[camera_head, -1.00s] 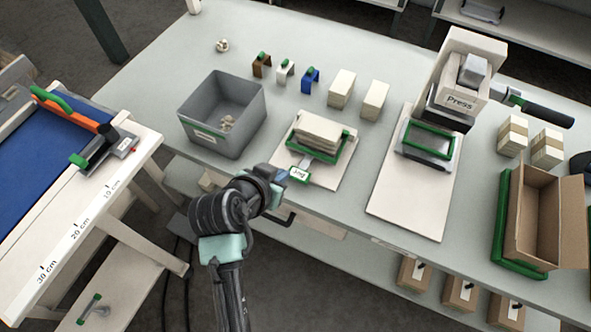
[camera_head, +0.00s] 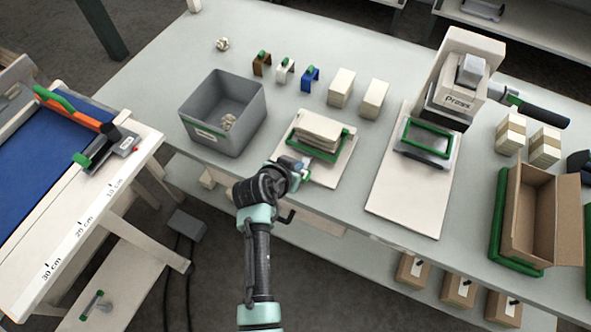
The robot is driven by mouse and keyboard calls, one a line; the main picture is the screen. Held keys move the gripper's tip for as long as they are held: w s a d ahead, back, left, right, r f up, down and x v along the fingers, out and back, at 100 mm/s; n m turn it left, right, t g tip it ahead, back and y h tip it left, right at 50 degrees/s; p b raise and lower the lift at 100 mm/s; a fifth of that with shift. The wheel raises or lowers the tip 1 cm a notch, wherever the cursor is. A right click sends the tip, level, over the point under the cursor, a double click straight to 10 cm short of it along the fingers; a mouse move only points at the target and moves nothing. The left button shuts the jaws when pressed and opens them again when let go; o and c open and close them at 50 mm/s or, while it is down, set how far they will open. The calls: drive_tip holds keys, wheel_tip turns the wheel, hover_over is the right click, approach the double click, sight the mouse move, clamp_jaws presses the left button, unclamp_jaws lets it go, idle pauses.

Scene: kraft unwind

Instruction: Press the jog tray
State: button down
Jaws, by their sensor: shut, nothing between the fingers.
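The jog tray (camera_head: 326,153) is a green-edged tray on a pale board near the front edge of the bench. A stack of kraft sheets (camera_head: 318,131) lies in it. My gripper (camera_head: 301,169) is at the tray's front, over the spot where the "Jog" tab was visible. The gripper is shut and empty. My wrist hides that tab, and I cannot tell whether the fingers touch it.
A grey bin (camera_head: 215,145) stands to the left of the tray. The press (camera_head: 463,85) with its pale base board (camera_head: 408,205) is to the right. Paper blocks (camera_head: 341,88) stand behind. A cardboard box (camera_head: 540,215) is at far right.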

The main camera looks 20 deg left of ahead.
drive_tip(key=shift+f, duration=1.5)
drive_tip(key=shift+s, duration=0.1)
